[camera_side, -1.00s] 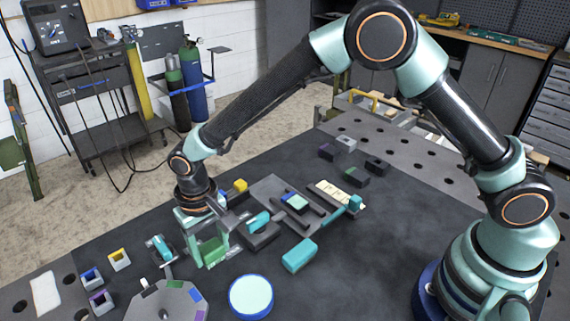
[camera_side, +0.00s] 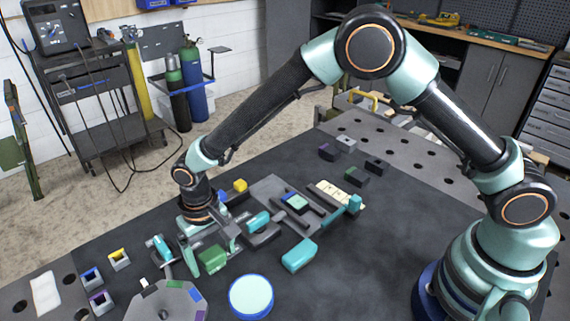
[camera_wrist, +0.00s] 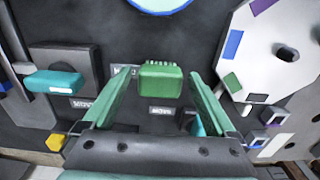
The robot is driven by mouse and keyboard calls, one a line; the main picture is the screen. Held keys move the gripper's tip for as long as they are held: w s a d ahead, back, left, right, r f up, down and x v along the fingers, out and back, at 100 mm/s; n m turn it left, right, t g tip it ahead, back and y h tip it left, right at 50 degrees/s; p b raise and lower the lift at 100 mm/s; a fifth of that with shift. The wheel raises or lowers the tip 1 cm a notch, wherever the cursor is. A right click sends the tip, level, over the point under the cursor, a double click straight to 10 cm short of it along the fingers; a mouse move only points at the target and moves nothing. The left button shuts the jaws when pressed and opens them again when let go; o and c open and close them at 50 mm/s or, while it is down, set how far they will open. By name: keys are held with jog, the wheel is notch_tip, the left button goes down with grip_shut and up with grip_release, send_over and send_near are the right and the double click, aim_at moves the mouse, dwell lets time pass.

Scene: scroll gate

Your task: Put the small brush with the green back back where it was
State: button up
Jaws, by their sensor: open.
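The small brush with the green back (camera_side: 212,259) is on the dark mat at the left of the work area. In the wrist view the brush (camera_wrist: 160,82) shows its green back, with pale bristles along its far edge. My gripper (camera_wrist: 160,88) is open, with one green finger on each side of the brush and a visible gap at both sides. In the side view my gripper (camera_side: 207,246) is low over the mat around the brush. Small printed labels (camera_wrist: 161,109) lie near the brush; their text is not clearly readable.
A grey octagonal plate (camera_side: 165,303) and a blue-rimmed disc (camera_side: 251,297) lie in front of the brush. A teal block (camera_side: 299,255) and a grey board (camera_side: 270,190) with sliding parts stand to the right. Small coloured blocks (camera_side: 119,259) are at the left.

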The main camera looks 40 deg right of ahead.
aim_at(212, 253)
notch_tip(212, 253, up, 12)
jog(key=d+r+t, duration=0.1)
jog(key=d+r, duration=0.6)
jog(key=d, duration=0.1)
jog(key=s+d+r+t, duration=0.2)
jog(key=s+d, duration=0.3)
jog(key=d, duration=0.4)
jog(key=s+d+r+t, duration=0.2)
jog(key=s+d, duration=0.4)
jog(key=d, duration=0.4)
jog(key=shift+r+t, duration=0.3)
jog(key=shift+r, duration=0.15)
